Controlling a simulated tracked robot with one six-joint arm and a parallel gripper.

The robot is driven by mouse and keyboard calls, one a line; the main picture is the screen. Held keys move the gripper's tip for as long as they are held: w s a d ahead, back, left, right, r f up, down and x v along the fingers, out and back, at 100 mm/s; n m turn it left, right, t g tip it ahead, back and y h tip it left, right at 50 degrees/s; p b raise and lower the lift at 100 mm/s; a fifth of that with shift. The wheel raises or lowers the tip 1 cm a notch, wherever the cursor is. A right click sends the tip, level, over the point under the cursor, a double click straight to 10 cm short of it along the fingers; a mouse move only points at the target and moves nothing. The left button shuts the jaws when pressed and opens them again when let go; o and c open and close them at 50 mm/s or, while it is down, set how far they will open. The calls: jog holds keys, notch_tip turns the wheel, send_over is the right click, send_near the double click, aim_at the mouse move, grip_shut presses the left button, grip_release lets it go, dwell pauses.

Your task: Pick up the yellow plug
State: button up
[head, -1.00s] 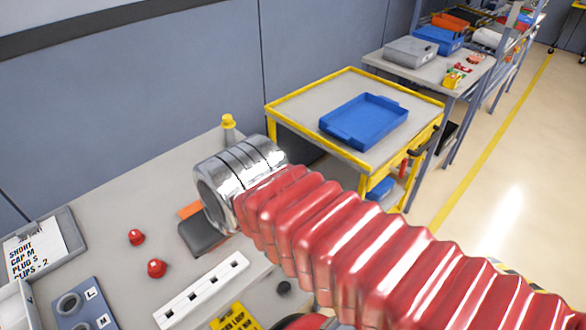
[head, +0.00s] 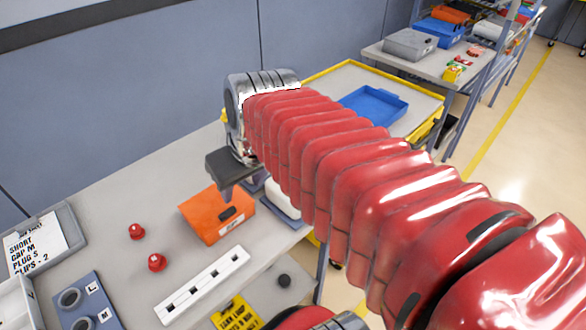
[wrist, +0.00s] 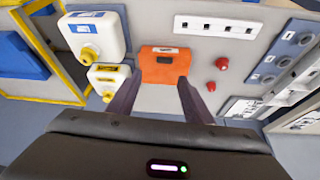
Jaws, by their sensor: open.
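In the wrist view, one yellow knob (wrist: 89,54) sits on a larger white container (wrist: 108,30), and another yellow knob (wrist: 108,97) sits on a smaller white container (wrist: 110,76). I cannot tell which is the yellow plug. In the head view, only a sliver of yellow (head: 224,116) shows beside my wrist. My gripper (wrist: 159,80) is open and empty, its two fingers pointing at the bench near an orange box (wrist: 163,66). In the head view my gripper (head: 226,190) is above the bench, behind the orange box (head: 215,214).
Two red knobs (head: 147,249) stand on the bench, left of a white slotted strip (head: 203,285). A yellow-edged cart with a blue tray (head: 374,104) stands behind my arm.

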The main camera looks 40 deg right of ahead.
jog(key=w+d+r+m, duration=0.1)
jog(key=d+r, duration=0.1)
jog(key=d, duration=1.6)
jog(key=shift+d+m+g, duration=0.2)
jog(key=shift+m+g, duration=0.1)
jog(key=shift+g, duration=0.1)
jog(key=x, duration=0.8)
jog(key=shift+w+f, duration=0.15)
jog(key=shift+f, duration=0.05)
jog(key=shift+d, duration=0.15)
jog(key=shift+x, duration=2.6)
jog(key=shift+d, duration=0.1)
jog(key=c, duration=0.9)
